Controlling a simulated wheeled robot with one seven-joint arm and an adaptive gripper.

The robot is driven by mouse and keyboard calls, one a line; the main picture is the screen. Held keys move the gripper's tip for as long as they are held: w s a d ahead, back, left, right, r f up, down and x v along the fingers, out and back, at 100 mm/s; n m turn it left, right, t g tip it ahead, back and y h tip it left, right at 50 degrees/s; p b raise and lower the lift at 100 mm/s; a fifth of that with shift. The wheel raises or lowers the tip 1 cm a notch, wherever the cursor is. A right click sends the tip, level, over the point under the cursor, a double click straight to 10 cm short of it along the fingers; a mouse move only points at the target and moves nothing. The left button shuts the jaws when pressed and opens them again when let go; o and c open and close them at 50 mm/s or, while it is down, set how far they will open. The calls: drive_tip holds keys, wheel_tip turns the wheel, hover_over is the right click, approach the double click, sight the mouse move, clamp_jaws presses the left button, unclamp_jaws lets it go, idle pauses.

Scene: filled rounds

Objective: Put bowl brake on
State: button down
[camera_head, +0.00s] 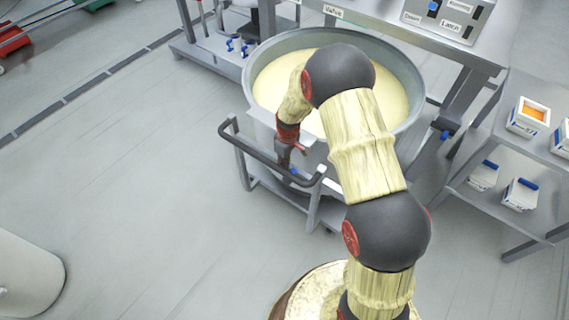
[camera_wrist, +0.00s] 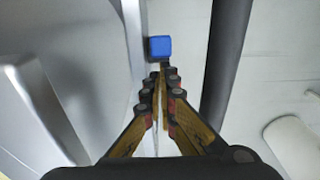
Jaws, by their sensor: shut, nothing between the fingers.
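The large metal bowl (camera_head: 402,66) is full of pale dough (camera_head: 325,65) and sits in a wheeled frame with a dark push handle (camera_head: 250,146). A small blue piece (camera_head: 294,172), perhaps the brake's end, shows low at the bowl's handle side. My gripper (camera_head: 284,160) is lowered between the bowl's wall and the handle. In the wrist view the fingers of my gripper (camera_wrist: 161,72) are shut and empty, pointing at the blue piece (camera_wrist: 160,46). The tips are very close to it; I cannot tell whether they touch.
In the wrist view the dark handle bar (camera_wrist: 226,60) runs close on the right, and the bowl's metal side fills the left. A control panel (camera_head: 447,18) stands on the bench behind. A shelf (camera_head: 515,150) with white boxes is at right. Open floor lies at left.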

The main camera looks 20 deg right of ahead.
sight(296, 172)
drive_tip(key=shift+s+d+r, duration=0.1)
drive_tip(key=shift+s+d, duration=0.2)
drive_tip(key=shift+s, duration=0.15)
drive_tip(key=shift+s+d+p, duration=0.6)
drive_tip(key=shift+s+p, duration=0.05)
drive_tip(key=shift+s, duration=0.1)
drive_tip(key=shift+s+d+f, duration=0.3)
drive_tip(key=shift+s+d, duration=0.3)
drive_tip(key=shift+s, duration=0.3)
drive_tip(key=shift+s+d+f, duration=0.7)
drive_tip(key=shift+s+f, duration=0.05)
drive_tip(key=shift+s, duration=0.25)
drive_tip(key=shift+s+d+f, duration=0.5)
drive_tip(key=shift+s+f, duration=0.15)
drive_tip(key=shift+f, duration=0.2)
